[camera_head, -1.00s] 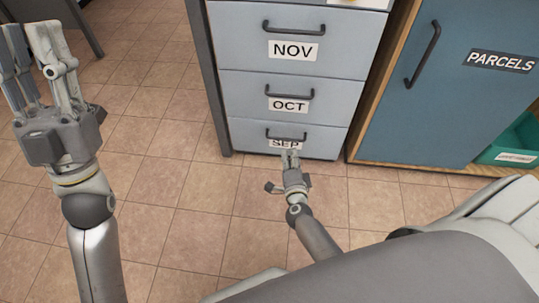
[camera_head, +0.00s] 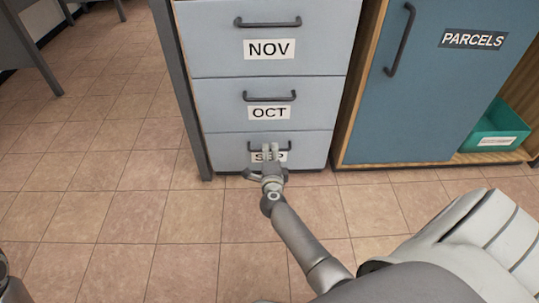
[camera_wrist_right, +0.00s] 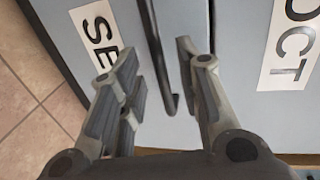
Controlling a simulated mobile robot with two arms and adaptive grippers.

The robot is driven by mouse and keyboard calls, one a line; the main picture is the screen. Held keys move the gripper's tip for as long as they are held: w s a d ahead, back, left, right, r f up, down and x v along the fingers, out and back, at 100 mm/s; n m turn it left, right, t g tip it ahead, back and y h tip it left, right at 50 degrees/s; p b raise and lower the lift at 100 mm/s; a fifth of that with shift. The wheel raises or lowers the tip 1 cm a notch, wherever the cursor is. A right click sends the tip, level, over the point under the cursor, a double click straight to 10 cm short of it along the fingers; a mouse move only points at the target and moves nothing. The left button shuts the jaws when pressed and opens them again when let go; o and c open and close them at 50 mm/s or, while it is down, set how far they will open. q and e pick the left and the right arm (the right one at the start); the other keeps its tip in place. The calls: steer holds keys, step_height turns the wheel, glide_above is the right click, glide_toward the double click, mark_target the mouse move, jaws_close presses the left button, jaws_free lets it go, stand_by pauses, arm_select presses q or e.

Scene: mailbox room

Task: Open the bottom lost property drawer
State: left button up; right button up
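The grey-blue cabinet's lowest drawer in view (camera_head: 222,152) carries a SEP label (camera_head: 284,157) and a dark bar handle (camera_head: 316,144). It sits flush with the drawers above, so it looks closed. No lost property label shows. My right gripper (camera_head: 271,157) is in front of this drawer, covering part of the label and handle. In the right wrist view, its two fingers (camera_wrist_right: 157,62) are apart. The dark handle (camera_wrist_right: 151,30) runs between them with gaps on both sides.
Above are the OCT drawer (camera_head: 215,100) and NOV drawer (camera_head: 215,50). At right stands a blue PARCELS door (camera_head: 430,110) in a wooden cabinet, beside a green bin (camera_head: 490,132). The tiled floor (camera_head: 120,200) is clear at left.

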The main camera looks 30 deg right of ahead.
steer(key=shift+b+x, duration=0.4)
steer(key=shift+x, duration=0.9)
jaws_close()
